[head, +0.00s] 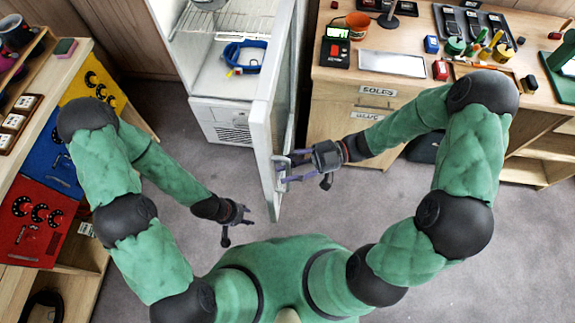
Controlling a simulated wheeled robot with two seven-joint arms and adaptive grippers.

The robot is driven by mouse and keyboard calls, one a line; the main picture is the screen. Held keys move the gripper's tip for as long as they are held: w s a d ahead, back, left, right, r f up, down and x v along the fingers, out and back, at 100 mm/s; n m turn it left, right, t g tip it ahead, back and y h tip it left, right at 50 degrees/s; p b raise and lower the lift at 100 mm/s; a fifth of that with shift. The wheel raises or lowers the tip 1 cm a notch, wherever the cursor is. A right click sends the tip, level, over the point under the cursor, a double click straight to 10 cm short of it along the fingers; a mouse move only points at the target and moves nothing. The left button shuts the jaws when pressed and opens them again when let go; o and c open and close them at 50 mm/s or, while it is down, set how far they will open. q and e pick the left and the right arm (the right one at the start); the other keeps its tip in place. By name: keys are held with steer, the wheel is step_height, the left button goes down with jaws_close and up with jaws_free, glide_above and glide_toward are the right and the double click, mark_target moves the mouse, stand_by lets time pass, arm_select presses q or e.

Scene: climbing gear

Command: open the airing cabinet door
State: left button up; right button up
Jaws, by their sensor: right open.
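The white airing cabinet (222,108) stands at the top middle, and its inside shows. Its door (262,130) stands wide open, swung out toward me and seen nearly edge-on. The door's handle (281,182) is on the right face near the free end. My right gripper (290,170) is open, with its fingers at the handle; whether they touch it is hard to tell. My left gripper (239,226) is low, left of the door's free end. It looks open and empty, apart from the door.
Inside the cabinet are a wire shelf (225,22) and a blue strap (244,56). A wooden workbench (340,84) with tools and cups stands right of the door. A shelf unit with yellow, blue and red panels (36,222) stands left. The grey floor (190,120) between them is clear.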

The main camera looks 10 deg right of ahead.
steer(key=shift+d, duration=0.1)
steer(key=w+d, duration=0.2)
steer(key=d, duration=0.9)
steer(key=shift+d, duration=0.4)
